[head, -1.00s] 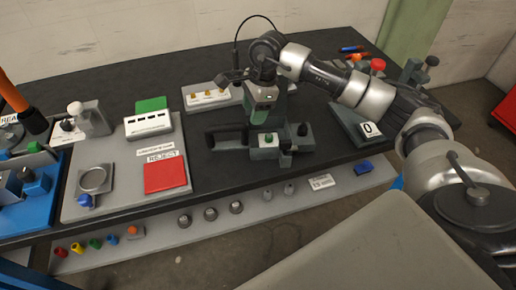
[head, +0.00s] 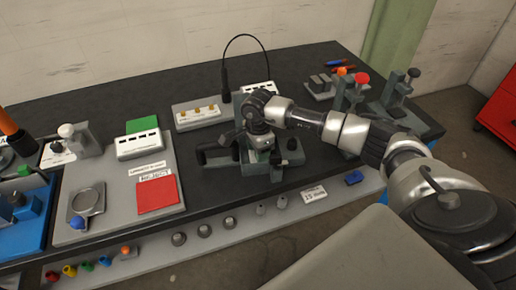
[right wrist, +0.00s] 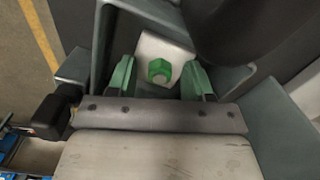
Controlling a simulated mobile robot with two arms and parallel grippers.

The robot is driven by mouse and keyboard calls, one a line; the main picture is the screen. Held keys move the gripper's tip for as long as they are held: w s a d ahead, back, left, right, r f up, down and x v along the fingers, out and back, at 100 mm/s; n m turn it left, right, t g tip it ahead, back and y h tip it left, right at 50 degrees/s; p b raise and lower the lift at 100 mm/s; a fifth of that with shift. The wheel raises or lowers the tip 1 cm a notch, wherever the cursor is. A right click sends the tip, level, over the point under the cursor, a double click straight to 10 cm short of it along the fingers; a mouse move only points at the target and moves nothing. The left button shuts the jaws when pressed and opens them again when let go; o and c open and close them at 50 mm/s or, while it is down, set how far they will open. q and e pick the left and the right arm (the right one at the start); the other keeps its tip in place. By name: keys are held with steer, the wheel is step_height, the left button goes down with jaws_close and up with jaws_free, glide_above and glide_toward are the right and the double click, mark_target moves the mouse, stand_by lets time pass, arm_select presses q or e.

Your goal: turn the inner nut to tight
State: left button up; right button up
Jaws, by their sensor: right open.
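A green hex nut (right wrist: 160,70) sits on a pale plate (right wrist: 150,48) in the right wrist view. My right gripper (right wrist: 159,80) is open, with one green-tipped finger on each side of the nut. Gaps show between the fingers and the nut. In the head view, my right gripper (head: 262,146) is low over the dark grey fixture (head: 291,155) on the bench, hiding the nut there. I cannot tell from the frames whether this nut is the inner one. My left gripper is not in view.
A grey board with a red reject square (head: 156,194) and a round dish (head: 87,203) lies left of the fixture. A block with brass-coloured pieces (head: 198,113) stands behind. Grey posts with red and orange knobs (head: 361,79) stand at right. Small knobs line the front shelf.

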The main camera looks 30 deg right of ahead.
steer(key=shift+f, duration=0.1)
steer(key=c, duration=0.9)
steer(key=shift+m, duration=0.3)
steer(key=m+b, duration=0.2)
steer(key=m, duration=0.1)
steer(key=shift+w+m, duration=0.1)
steer(key=shift+m, duration=0.2)
steer(key=shift+d+m+b, duration=0.1)
steer(key=shift+m+b, duration=0.4)
steer(key=shift+m, duration=1.7)
steer(key=shift+w, duration=0.1)
steer(key=o, duration=0.9)
